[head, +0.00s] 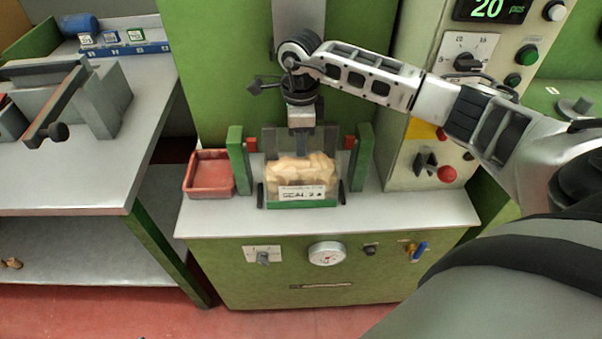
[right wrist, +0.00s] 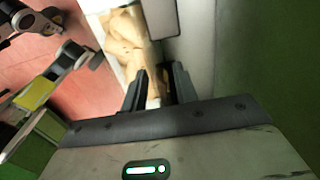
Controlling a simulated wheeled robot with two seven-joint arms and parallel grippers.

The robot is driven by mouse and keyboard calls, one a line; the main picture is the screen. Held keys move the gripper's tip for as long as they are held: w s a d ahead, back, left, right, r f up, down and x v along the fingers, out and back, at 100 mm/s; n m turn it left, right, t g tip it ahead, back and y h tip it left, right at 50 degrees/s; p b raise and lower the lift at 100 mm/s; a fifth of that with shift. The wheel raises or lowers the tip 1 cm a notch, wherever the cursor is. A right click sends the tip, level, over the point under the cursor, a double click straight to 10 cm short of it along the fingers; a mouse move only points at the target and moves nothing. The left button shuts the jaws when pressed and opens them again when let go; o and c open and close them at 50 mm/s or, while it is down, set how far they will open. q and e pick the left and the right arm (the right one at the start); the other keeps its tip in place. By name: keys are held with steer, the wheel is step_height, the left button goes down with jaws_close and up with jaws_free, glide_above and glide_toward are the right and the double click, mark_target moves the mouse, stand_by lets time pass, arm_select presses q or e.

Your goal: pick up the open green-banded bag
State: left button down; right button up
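The open green-banded bag (head: 297,203) is clear, holds pale cork stoppers and has a white label and a green band at its base. It stands upright on the grey machine ledge between two green side posts. The same pale contents show in the right wrist view (right wrist: 125,35). My right gripper (head: 302,152) points down over the bag's top in the head view. In the right wrist view its two dark fingers (right wrist: 158,85) are apart, with pale contents visible in the gap. Whether the fingers touch the bag I cannot tell.
Green posts (head: 238,160) and (head: 362,158) with red blocks flank the bag closely. A red tray (head: 209,173) sits left on the ledge. The control panel with a red button (head: 446,174) stands right. A grey table (head: 150,85) is at left.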

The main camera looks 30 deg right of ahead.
jaws_close()
steer(key=shift+r, duration=0.1)
stand_by(1.2)
